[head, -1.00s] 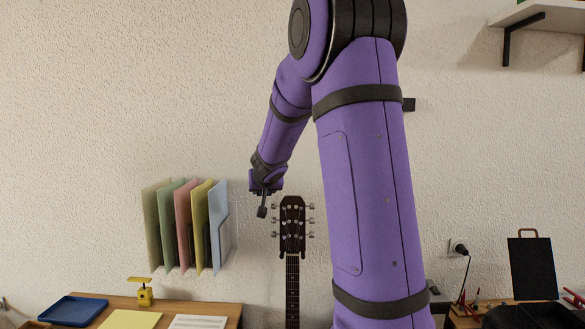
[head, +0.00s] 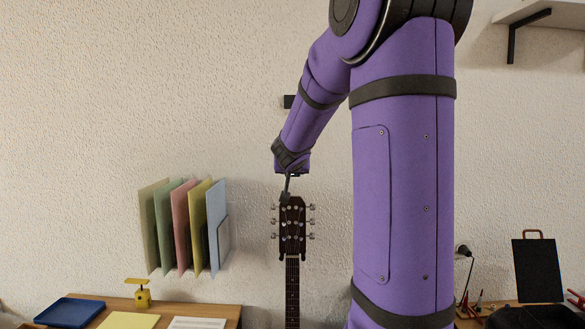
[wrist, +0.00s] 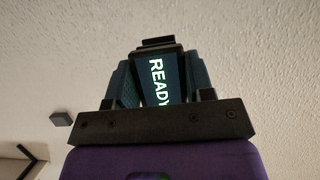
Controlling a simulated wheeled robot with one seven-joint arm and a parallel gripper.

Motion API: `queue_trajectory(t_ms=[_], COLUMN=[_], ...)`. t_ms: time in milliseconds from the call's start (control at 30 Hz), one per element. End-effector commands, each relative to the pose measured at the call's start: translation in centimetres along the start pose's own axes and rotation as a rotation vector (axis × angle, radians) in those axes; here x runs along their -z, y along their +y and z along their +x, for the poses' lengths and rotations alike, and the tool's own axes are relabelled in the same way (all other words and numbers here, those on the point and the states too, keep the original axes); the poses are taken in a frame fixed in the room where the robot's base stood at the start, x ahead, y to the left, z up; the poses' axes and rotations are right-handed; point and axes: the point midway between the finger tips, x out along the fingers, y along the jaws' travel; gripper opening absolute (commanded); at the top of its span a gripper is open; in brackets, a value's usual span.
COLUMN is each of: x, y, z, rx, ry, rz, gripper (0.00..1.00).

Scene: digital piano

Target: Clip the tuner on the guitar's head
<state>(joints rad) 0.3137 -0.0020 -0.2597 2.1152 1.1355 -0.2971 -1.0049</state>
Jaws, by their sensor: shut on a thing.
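The guitar's head (head: 292,226) is dark brown with pegs on both sides, upright against the wall in the middle of the head view. My gripper (head: 288,178) points down just above the top of the head. It is shut on the tuner (head: 285,197), a small dark device that hangs below it at the head's top left edge. I cannot tell whether the tuner touches the head. In the wrist view the tuner (wrist: 162,78) sits between the fingers, and its screen reads READY. The guitar does not show in the wrist view.
A wall rack of coloured folders (head: 187,228) hangs left of the guitar. Below it a wooden desk (head: 225,311) bears a blue tray (head: 70,311) and a yellow scale (head: 142,295). A dark board (head: 538,270) stands at the right. A shelf is at the upper right.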

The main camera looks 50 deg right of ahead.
Motion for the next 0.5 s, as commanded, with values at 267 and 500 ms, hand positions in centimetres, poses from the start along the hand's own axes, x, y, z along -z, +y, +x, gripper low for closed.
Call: queue_trajectory(t_ms=[267, 500], x=[-2.1, -3.8], y=[0.0, 0.0], z=[0.8, 1.6], rx=[-0.001, -0.002], ry=[-0.001, -0.001], rz=[-0.002, -0.001], gripper=[0.25, 0.25])
